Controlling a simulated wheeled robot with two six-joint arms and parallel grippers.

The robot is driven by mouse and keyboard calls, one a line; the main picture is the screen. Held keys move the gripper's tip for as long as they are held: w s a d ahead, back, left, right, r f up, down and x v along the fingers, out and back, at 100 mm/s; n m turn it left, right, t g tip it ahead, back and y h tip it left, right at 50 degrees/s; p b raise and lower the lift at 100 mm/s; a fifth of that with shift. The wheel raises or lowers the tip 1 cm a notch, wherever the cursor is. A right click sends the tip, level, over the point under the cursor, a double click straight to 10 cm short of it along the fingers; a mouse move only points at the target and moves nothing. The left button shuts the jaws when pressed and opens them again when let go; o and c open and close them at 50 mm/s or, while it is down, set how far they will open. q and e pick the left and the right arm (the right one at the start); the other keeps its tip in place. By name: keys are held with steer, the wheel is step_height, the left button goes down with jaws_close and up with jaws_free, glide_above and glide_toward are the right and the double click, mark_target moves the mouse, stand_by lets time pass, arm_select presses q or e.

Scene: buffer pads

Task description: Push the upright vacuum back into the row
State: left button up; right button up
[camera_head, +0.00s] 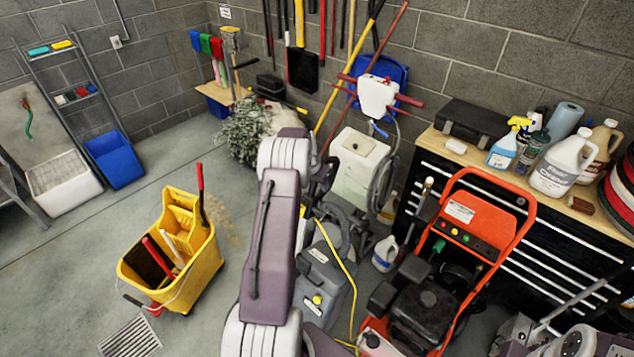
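My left arm rises through the middle and covers part of the machine row. My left gripper (322,182) is a dark shape just right of the arm's upper end; its fingers blend into the dark parts behind, so I cannot tell its opening or contact. A grey machine (325,278) with a hose and yellow cord stands right of the arm, partly covered; it may be the upright vacuum, but I cannot tell surely. Behind it stands a machine with a pale tank (358,165) and a white head with red handles (378,96). My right gripper cannot be made out.
An orange pressure washer (462,212) stands right of the grey machine, before a black tool chest (480,190). A yellow mop bucket (195,268) stands left, near a floor drain (130,338). A white jug (385,254) sits between machines. Floor at left is mostly open.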

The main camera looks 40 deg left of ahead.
arm_select(q)
jaws_close()
stand_by(1.3)
